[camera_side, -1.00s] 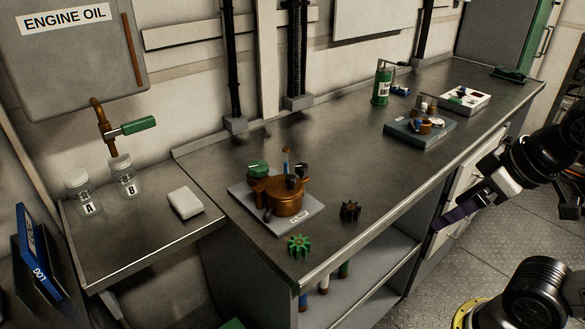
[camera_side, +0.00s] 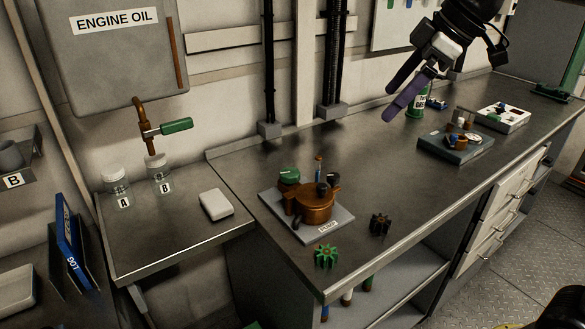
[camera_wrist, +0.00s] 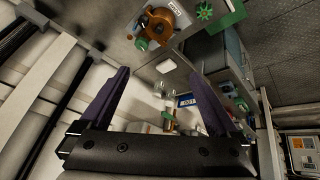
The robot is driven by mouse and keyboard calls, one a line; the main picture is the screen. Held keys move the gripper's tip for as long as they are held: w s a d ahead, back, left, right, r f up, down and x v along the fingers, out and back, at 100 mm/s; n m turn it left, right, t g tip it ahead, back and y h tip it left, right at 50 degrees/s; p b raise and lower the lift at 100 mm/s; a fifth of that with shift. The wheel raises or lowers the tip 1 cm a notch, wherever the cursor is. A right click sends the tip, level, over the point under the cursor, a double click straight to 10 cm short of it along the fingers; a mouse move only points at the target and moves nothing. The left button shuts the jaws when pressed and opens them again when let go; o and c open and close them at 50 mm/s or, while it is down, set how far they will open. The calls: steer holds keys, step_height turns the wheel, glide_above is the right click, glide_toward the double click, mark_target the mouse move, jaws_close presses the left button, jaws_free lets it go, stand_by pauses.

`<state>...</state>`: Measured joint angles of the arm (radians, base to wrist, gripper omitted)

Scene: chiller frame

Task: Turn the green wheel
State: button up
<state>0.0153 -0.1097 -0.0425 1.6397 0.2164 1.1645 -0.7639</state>
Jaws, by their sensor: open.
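A brown pump (camera_side: 312,207) stands on a grey plate (camera_side: 334,233) near the left end of the bench. A round green wheel-like knob (camera_side: 289,176) is at its back left; it also shows in the wrist view (camera_wrist: 142,44). A small toothed green gear (camera_side: 327,256) lies on the bench in front of the plate; in the wrist view it is near the top (camera_wrist: 204,11). My gripper (camera_side: 390,104) is open and empty, in the air above the bench, to the right of the pump and well apart from it. Its purple fingers frame the wrist view (camera_wrist: 158,73).
A dark gear (camera_side: 380,223) lies right of the pump. A brown tap with a green handle (camera_side: 176,126), two jars (camera_side: 160,172) and a white block (camera_side: 216,204) are on the left. A second plate with parts (camera_side: 456,148) is further right. The bench middle is clear.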

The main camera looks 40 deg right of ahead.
steer(key=w+f+n, duration=0.1)
steer(key=w, duration=0.7)
steer(key=g+y, duration=0.1)
steer(key=g, duration=0.2)
glide_above(290, 172)
steer(key=s+d, duration=0.4)
step_height(290, 172, down, 13)
steer(key=x, duration=1.3)
steer(key=shift+w+d+f, duration=0.1)
steer(key=shift+w+f, duration=0.05)
steer(key=shift+w, duration=0.1)
steer(key=c, duration=1.4)
